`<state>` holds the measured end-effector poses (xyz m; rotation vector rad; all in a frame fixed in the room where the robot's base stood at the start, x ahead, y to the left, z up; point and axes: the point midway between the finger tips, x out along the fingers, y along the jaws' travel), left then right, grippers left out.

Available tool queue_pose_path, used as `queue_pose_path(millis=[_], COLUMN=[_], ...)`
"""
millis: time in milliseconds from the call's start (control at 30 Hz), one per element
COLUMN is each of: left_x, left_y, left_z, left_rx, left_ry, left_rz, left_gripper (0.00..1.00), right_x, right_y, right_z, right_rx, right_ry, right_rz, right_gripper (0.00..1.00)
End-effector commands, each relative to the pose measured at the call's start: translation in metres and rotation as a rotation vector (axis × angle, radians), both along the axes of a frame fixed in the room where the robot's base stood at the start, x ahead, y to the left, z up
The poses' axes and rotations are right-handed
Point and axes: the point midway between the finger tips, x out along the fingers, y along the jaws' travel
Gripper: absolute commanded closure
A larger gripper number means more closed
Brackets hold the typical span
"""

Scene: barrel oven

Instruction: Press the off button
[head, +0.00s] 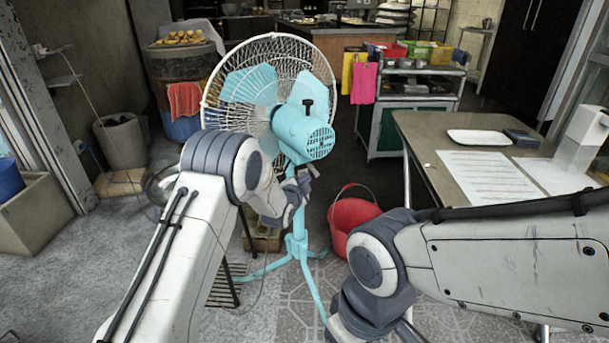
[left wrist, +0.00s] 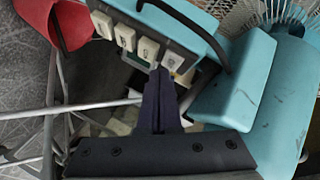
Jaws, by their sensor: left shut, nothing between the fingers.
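A turquoise standing fan (head: 303,133) with a white wire cage stands ahead of me. In the left wrist view its control box (left wrist: 190,28) carries a row of cream buttons, including one at the left end (left wrist: 102,24) and one at the right end (left wrist: 173,60). Their markings are too small to read surely. My left gripper (left wrist: 161,76) is shut and empty, its tips close to the lower edge of the right-end button; I cannot tell whether they touch. In the head view my left gripper (head: 301,184) is beside the fan's pole, below the motor. My right gripper is out of view.
A red bucket (head: 352,218) stands on the floor right of the fan. A table (head: 425,128) with a white tray (head: 479,137) and papers is at the right. A green cart (head: 410,118) stands behind. The fan's legs (head: 309,284) spread over the floor.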

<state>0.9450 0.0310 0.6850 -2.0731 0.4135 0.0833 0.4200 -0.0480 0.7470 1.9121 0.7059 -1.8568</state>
Motion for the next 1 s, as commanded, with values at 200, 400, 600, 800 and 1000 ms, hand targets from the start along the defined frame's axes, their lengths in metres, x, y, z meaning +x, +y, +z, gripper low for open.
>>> queue_pose_path(millis=[200,400,600,800,1000], left_x=[-0.010,-0.010,-0.015,-0.032,-0.049], left_y=[-0.006,-0.006,-0.009,-0.019,-0.028], left_z=[0.000,0.000,0.000,0.000,0.000], left_rx=[0.001,0.001,0.000,0.001,0.000], left_ry=[0.001,0.001,0.001,0.001,0.002], left_rz=[-0.002,-0.001,-0.002,-0.002,-0.003], left_gripper=[1.00,1.00,1.00,1.00,1.00], right_x=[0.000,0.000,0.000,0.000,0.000], right_y=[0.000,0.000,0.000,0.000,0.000], right_z=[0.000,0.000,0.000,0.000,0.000], right_rx=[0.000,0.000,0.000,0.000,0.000], right_ry=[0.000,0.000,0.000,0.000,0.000], right_rz=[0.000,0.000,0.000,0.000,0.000], right_gripper=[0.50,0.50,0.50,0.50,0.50])
